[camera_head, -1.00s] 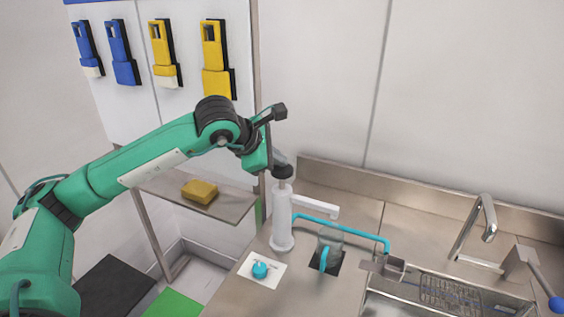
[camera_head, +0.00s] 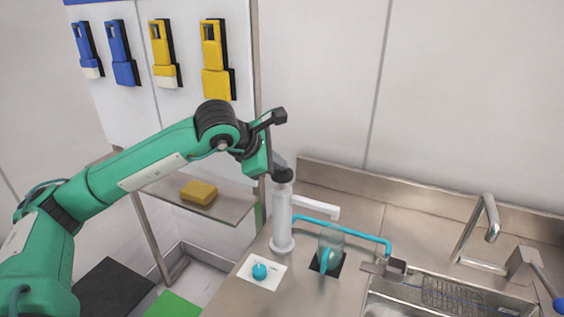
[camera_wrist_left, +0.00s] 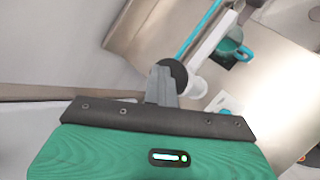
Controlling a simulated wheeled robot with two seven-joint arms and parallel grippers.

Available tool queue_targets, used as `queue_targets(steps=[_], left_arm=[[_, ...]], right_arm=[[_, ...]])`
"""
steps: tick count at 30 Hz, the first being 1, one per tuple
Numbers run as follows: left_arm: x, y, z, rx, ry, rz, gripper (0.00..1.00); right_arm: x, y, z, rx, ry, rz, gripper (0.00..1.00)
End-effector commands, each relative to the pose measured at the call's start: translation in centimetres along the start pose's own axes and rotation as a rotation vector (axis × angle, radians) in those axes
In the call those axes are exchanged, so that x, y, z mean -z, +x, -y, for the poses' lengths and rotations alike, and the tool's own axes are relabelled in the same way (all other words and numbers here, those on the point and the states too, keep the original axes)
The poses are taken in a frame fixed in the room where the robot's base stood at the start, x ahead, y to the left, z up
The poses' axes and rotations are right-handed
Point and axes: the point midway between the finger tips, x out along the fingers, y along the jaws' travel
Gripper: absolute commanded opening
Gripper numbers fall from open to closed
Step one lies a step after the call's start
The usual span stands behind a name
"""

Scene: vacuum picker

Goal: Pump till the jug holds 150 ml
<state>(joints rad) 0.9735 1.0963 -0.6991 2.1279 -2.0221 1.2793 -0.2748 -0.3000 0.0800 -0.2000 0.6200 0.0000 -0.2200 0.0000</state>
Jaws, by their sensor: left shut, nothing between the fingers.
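The white hand pump (camera_head: 282,220) stands upright on the steel counter, with a black knob (camera_head: 282,175) on top and a white spout arm to the right. My left gripper (camera_head: 281,163) is shut and empty, its fingertips down at the knob. In the left wrist view the shut fingers (camera_wrist_left: 162,84) overlap the edge of the black knob (camera_wrist_left: 174,72). The clear jug (camera_head: 330,238) with a teal handle stands on a dark square below the spout; it also shows in the left wrist view (camera_wrist_left: 230,48). Its liquid level is too small to read. My right gripper is out of view.
A teal pipe (camera_head: 345,229) runs from the pump towards the sink (camera_head: 400,300). A small teal item (camera_head: 260,271) sits on a white card left of the jug. A tap (camera_head: 488,217) is at right. A yellow sponge (camera_head: 199,192) lies on the side shelf.

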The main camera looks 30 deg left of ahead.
Motion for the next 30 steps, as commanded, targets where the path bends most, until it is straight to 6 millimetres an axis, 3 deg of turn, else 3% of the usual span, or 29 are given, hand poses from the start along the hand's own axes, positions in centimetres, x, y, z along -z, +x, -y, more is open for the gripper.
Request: queue_targets(steps=[30], left_arm=[[0.44,0.58,0.46,0.004,0.0,-0.003,0.0]], right_arm=[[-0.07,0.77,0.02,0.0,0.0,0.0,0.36]])
